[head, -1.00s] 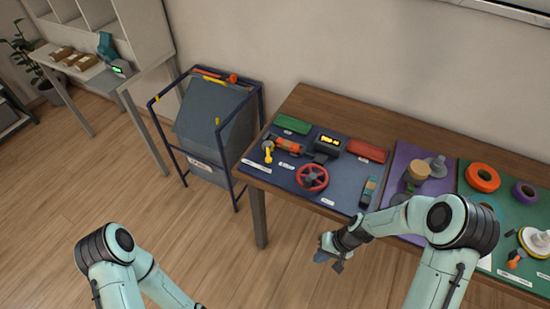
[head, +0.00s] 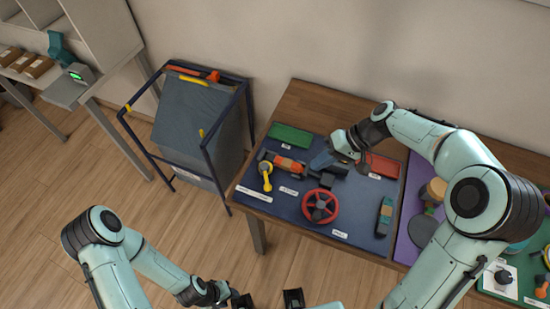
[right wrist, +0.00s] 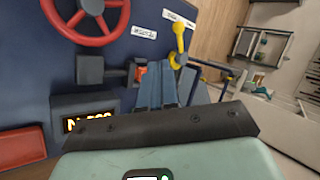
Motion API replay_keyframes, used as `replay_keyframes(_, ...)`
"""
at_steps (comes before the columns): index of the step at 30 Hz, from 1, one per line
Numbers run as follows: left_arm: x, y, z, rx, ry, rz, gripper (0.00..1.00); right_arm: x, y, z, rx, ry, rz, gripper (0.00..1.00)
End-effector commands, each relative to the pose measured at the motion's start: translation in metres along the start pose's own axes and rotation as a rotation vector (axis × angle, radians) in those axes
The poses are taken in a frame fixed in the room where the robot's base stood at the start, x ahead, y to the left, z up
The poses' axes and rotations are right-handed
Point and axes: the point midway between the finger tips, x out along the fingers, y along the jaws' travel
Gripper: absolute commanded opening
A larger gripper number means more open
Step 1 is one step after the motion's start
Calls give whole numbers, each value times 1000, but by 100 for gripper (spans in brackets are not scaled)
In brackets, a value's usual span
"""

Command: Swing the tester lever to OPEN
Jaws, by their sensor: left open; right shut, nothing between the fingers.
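The tester on the navy mat has a yellow lever (head: 266,178) at its left end, beside an orange section (head: 290,166). The lever also shows in the right wrist view (right wrist: 179,45), beyond my fingertips. My right gripper (head: 322,161) is shut and empty over the tester, to the right of the orange section and apart from the lever. Its blue-grey fingers (right wrist: 160,75) partly cover the orange section in the right wrist view. My left gripper (head: 268,300) is open and empty at the bottom edge of the head view, in front of the table.
A red handwheel (head: 320,206) stands on the mat in front of the tester. A green tray (head: 290,137) and a red tray (head: 382,166) lie behind and to the right. An amber display (right wrist: 88,120) is partly hidden. A blue-framed bin (head: 195,125) stands left of the table.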

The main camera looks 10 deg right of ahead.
Motion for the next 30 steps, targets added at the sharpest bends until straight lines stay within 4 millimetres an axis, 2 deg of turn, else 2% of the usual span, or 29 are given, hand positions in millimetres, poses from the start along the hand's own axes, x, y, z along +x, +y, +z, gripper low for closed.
replay_keyframes(5, 1, -1, 2, -2, -3, -1, 43, 9, 1, 1, 3, -5, -1, 0)
replay_keyframes(8, 2, -1, 2, -2, -4, -1, 43, 23, 1, 1, 3, -7, -1, 0)
replay_keyframes(20, 2, -2, 2, -2, -4, -1, 43, 107, 1, 2, 4, -7, -1, 0)
replay_keyframes(24, -2, 0, 0, -1, -1, 0, 43, 121, -15, 1, 2, -4, -1, 0)
replay_keyframes(30, -4, 2, 0, 0, 0, 0, 43, 132, -23, 1, 3, -3, 0, 0)
